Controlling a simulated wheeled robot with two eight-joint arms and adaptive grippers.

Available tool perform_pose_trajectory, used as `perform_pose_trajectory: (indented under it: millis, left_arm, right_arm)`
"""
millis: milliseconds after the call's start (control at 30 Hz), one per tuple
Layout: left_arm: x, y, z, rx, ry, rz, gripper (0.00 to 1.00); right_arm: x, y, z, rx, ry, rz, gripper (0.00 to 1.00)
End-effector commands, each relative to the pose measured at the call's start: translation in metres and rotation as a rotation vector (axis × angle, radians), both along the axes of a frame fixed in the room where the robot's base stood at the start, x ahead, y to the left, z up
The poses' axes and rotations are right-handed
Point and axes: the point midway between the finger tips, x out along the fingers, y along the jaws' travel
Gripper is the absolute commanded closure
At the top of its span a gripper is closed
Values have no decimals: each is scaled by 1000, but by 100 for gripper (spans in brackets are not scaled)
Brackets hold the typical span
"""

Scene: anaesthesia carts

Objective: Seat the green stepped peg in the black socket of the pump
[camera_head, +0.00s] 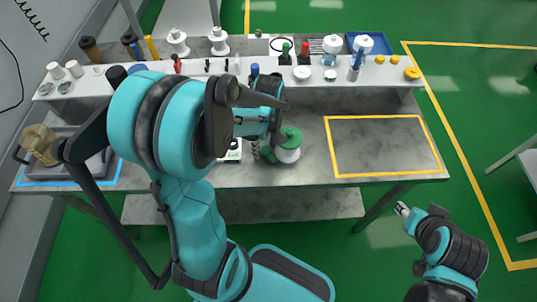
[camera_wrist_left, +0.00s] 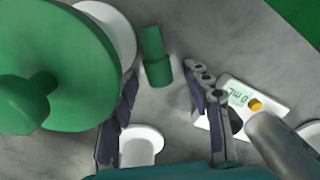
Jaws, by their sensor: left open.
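The green stepped peg (camera_wrist_left: 155,57) shows in the left wrist view on the grey table, beyond and between my fingertips, touching neither finger. In the head view it is a small green piece (camera_head: 267,155) beside the green-topped container. My left gripper (camera_wrist_left: 166,88) is open and empty, above the table. The white pump (camera_wrist_left: 268,108) with a "0 mL" display and yellow knob lies right of the fingers. Its black socket (camera_wrist_left: 234,119) is partly hidden by the right finger. The pump also shows in the head view (camera_head: 234,153), partly covered by my arm. My right gripper (camera_head: 402,209) is off the table, at lower right.
A white container with a large green top (camera_wrist_left: 50,75) stands close to the left finger. A metal cylinder (camera_wrist_left: 283,145) is near the pump. The yellow-outlined table area (camera_head: 383,146) is clear. A shelf (camera_head: 340,80) with bottles and small parts runs behind.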

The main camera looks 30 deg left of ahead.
Motion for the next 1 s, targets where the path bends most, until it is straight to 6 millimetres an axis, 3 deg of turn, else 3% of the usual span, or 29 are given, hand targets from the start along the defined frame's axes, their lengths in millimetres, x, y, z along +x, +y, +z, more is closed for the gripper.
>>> perform_pose_trajectory:
  millis: [67, 200, 233, 667, 867, 1000]
  left_arm:
    - [0, 0, 1, 0, 0, 0, 53]
    - [0, 0, 1, 0, 0, 0, 90]
    - [0, 0, 1, 0, 0, 0, 95]
    - [0, 0, 6, 0, 0, 0, 99]
    - [0, 0, 31, 0, 0, 0, 99]
    - [0, 0, 61, 0, 0, 0, 99]
  right_arm:
    - [0, 0, 1, 0, 0, 0, 60]
    - [0, 0, 1, 0, 0, 0, 60]
    - [0, 0, 1, 0, 0, 0, 60]
    - [0, 0, 3, 0, 0, 0, 60]
    - [0, 0, 15, 0, 0, 0, 60]
    - [0, 0, 27, 0, 0, 0, 60]
